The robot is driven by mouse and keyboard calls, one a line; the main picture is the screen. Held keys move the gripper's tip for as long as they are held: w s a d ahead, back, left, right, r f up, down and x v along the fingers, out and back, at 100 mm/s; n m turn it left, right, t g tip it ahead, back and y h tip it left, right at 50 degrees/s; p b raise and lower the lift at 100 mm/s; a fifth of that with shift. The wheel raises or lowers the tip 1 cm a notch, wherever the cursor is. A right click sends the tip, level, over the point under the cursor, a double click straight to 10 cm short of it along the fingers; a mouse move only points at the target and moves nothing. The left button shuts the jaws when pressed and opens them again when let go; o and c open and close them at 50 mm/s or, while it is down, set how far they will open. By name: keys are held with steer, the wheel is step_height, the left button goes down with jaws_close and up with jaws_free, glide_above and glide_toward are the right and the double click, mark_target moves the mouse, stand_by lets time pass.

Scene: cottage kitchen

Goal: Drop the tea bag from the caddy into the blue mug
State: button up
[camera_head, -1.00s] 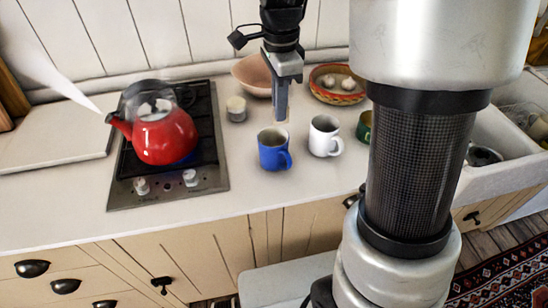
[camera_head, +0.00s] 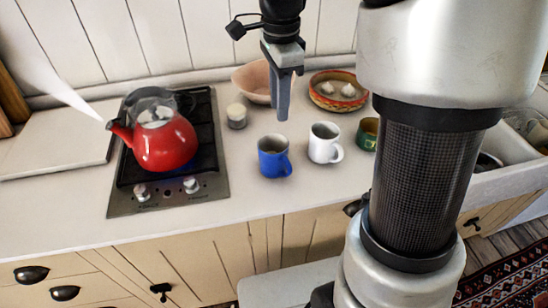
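The blue mug (camera_head: 274,160) stands upright on the counter, its handle to the right. My gripper (camera_head: 282,116) points down, its tips just above and behind the blue mug's rim in the picture. Its fingers overlap from this angle, so I cannot tell whether they are apart or closed. No tea bag can be made out at the fingers or in the mug's dark opening. A small pale-topped jar (camera_head: 237,117) stands left of the gripper; I cannot tell whether it is the caddy.
A white mug (camera_head: 324,144) and a green mug (camera_head: 367,135) stand to the right. A red kettle (camera_head: 165,143) sits on the hob (camera_head: 205,160). A pink bowl (camera_head: 252,82) and a patterned dish (camera_head: 336,104) with pale items are behind. My arm hides part of the right side.

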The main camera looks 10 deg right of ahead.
step_height(320, 180, up, 14)
steer(key=p, duration=0.1)
steer(key=shift+p, duration=0.4)
steer(key=s+f+n+t+p, duration=0.1)
steer(key=s+n+t+p, duration=0.4)
steer(key=s+n, duration=1.2)
steer(key=shift+s+d+f+t+p, duration=0.2)
steer(key=shift+s+t+p, duration=0.15)
steer(key=shift+s, duration=0.35)
